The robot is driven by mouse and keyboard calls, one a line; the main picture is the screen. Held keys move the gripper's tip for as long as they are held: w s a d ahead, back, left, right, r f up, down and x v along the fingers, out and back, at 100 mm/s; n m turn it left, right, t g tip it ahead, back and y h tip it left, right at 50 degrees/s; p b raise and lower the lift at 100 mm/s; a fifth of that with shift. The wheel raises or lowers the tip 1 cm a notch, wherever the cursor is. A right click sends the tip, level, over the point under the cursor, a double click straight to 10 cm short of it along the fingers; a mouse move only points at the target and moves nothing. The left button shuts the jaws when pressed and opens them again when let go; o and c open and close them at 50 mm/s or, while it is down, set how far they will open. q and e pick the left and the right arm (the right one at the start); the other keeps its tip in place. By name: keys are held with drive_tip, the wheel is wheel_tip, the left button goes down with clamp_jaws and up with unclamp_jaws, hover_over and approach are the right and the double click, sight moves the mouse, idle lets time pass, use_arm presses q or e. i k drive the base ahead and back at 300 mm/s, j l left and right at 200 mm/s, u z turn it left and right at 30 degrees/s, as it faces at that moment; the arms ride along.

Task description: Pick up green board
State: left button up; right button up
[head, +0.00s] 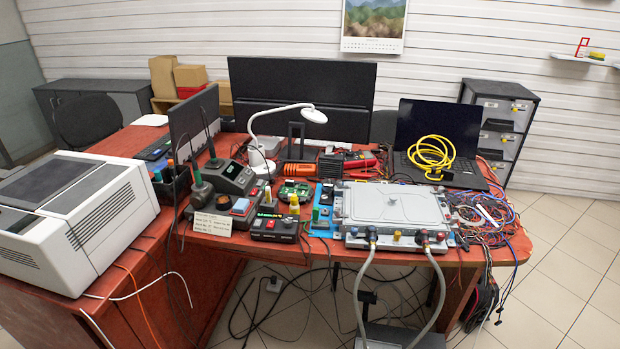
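A small green board (295,188) lies on the red desk, left of the large grey metal plate, among tools and boxes. It looks like a circuit board with small parts on it. A yellow-capped piece (294,204) stands close in front of it, and a blue panel (322,197) is to its right. Neither of my grippers shows in the head view.
The grey plate (392,205) with two hoses (365,285) takes up the front right. A control box (274,228) sits at the front edge. A white lamp (257,160), a laptop (437,130) and tangled wires (485,222) crowd the desk. A white printer (75,225) stands left.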

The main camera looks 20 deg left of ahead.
sight(289, 187)
drive_tip(key=i+j+u, duration=0.15)
drive_tip(key=u, duration=0.35)
drive_tip(key=i+j+u, duration=0.2)
drive_tip(key=j+u, duration=0.25)
drive_tip(key=i+u, duration=0.2)
drive_tip(key=u, duration=0.3)
